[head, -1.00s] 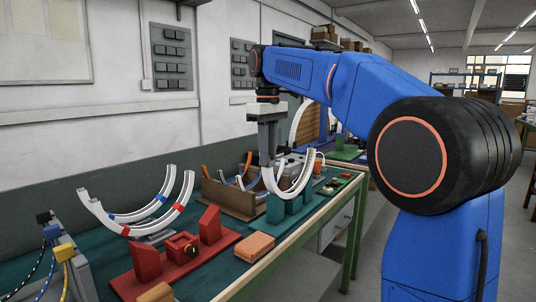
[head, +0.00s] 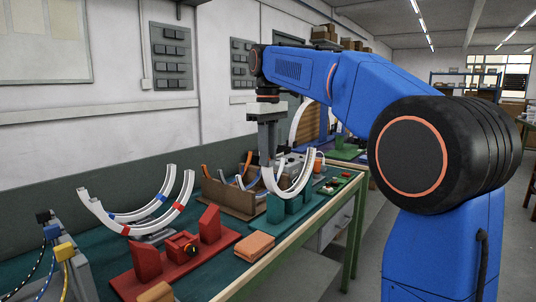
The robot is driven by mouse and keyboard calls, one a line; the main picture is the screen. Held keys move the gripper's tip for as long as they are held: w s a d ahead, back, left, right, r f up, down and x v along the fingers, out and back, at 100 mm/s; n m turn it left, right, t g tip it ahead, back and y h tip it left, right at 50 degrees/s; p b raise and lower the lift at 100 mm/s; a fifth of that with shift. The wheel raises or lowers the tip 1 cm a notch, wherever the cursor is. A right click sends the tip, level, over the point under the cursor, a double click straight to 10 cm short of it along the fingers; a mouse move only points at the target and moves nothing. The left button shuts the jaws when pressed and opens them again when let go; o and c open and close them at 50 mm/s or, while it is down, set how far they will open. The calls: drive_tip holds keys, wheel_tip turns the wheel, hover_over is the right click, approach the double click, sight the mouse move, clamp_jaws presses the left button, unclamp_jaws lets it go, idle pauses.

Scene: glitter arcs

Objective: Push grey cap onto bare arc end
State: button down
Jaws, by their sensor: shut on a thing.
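A white arc (head: 291,193) stands curved upward in a green cradle (head: 276,211) on the bench, with both ends pointing up. My gripper (head: 268,161) points straight down at the arc's left end. Its fingers are shut on a small piece, which I take to be the grey cap; the fingers hide most of it. I cannot tell whether the cap touches the arc end or sits on it. The arc's right end stands free of the gripper.
A brown bin (head: 228,196) with arcs stands behind and left of the cradle. Two white arcs with blue and red bands (head: 150,211) stand further left. A red fixture (head: 178,249) and an orange block (head: 255,246) are nearer. A mug (head: 319,160) stands beyond the arc.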

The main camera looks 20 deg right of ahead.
drive_tip(key=shift+f, duration=0.45)
idle(0.6)
drive_tip(key=c, duration=1.5)
unclamp_jaws()
drive_tip(key=shift+o, duration=0.8)
drive_tip(key=o, duration=0.3)
drive_tip(key=shift+r, duration=3.55)
